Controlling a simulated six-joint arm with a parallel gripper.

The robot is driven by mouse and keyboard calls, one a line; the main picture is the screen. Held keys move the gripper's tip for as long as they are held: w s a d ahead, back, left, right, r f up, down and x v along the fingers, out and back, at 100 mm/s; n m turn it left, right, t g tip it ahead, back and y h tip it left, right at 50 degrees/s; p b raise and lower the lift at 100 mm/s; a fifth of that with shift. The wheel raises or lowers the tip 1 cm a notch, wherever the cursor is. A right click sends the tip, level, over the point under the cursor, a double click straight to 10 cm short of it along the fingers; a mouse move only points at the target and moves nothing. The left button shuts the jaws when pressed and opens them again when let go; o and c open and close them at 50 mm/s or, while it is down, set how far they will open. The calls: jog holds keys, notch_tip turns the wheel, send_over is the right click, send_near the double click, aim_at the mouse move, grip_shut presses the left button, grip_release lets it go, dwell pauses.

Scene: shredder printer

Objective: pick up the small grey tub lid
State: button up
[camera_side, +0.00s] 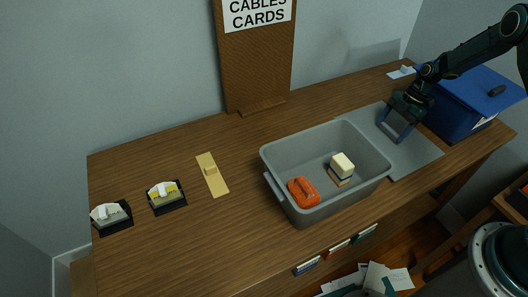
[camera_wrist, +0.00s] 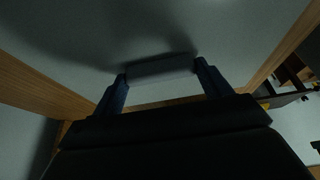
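The grey tub lid (camera_side: 418,154) lies flat on the desk to the right of the grey tub (camera_side: 325,206). My gripper (camera_side: 396,138) points down at the lid's left part. In the wrist view the lid's surface (camera_wrist: 75,45) fills most of the picture. A raised grey block (camera_wrist: 160,70) on it, like a handle, sits between my two blue fingertips (camera_wrist: 160,76). The fingers are apart, one at each end of the block. I cannot tell whether they press on it. The side view does not show the block clearly.
The tub holds an orange item (camera_side: 303,192) and a pale block (camera_side: 342,165). A blue box (camera_side: 465,105) stands just right of my gripper. An upright brown sign board (camera_side: 255,65) stands at the back.

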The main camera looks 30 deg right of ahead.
jog(key=c, duration=0.4)
jog(key=shift+r, duration=0.2)
notch_tip(320, 180, up, 20)
jog(key=shift+f, duration=0.15)
dwell(0.4)
dwell(0.4)
